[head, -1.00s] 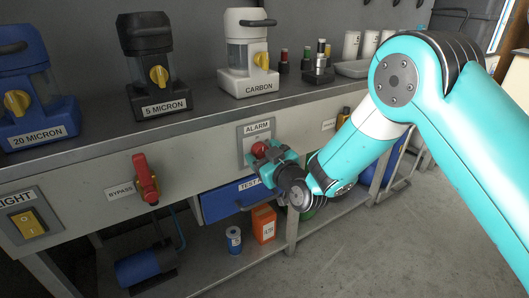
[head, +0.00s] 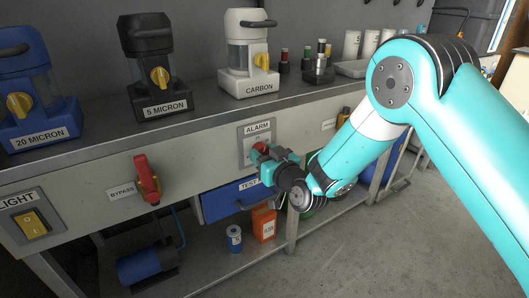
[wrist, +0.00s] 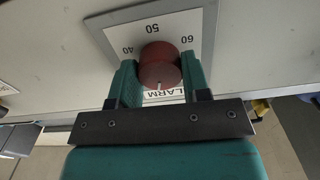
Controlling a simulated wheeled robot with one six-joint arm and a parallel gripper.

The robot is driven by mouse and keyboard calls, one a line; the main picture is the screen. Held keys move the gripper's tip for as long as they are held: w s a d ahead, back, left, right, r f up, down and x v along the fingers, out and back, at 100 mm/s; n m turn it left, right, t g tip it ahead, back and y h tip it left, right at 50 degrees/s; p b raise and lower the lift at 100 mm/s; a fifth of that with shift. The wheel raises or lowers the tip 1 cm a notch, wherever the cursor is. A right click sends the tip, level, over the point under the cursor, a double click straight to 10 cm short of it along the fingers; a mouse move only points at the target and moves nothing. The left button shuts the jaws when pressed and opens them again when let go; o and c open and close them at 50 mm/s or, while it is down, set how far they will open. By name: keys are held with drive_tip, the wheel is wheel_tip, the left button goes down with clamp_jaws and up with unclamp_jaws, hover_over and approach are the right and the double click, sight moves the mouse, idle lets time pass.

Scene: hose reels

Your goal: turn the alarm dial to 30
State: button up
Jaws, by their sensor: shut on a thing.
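The alarm dial is a round red knob (wrist: 158,65) on a white scale plate (wrist: 168,24) in a grey frame, on the front panel under the counter. In the wrist view the plate appears upside down, with 40, 50 and 60 above the knob and the ALARM lettering below, partly hidden. A short white mark on the knob points down in that view. My gripper (wrist: 160,75) has one teal finger on each side of the knob and is shut on it. In the head view my gripper (head: 264,155) covers much of the knob and the lower plate.
A red bypass lever (head: 147,180) and a yellow light switch (head: 32,224) are on the panel to the left. A blue drawer (head: 232,199) lies just below my gripper. Filter housings, including the carbon one (head: 248,60), stand on the counter above.

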drive_tip(key=m+p, duration=0.1)
drive_tip(key=m, duration=0.3)
drive_tip(key=shift+d+r+m+p, duration=0.1)
drive_tip(key=shift+r+m+p, duration=0.05)
drive_tip(key=shift+m+p, duration=1.1)
drive_tip(key=shift+m, duration=1.05)
drive_tip(key=shift+w, duration=0.1)
drive_tip(key=o, duration=0.8)
drive_tip(key=shift+d, duration=0.1)
drive_tip(key=shift+o, duration=0.7)
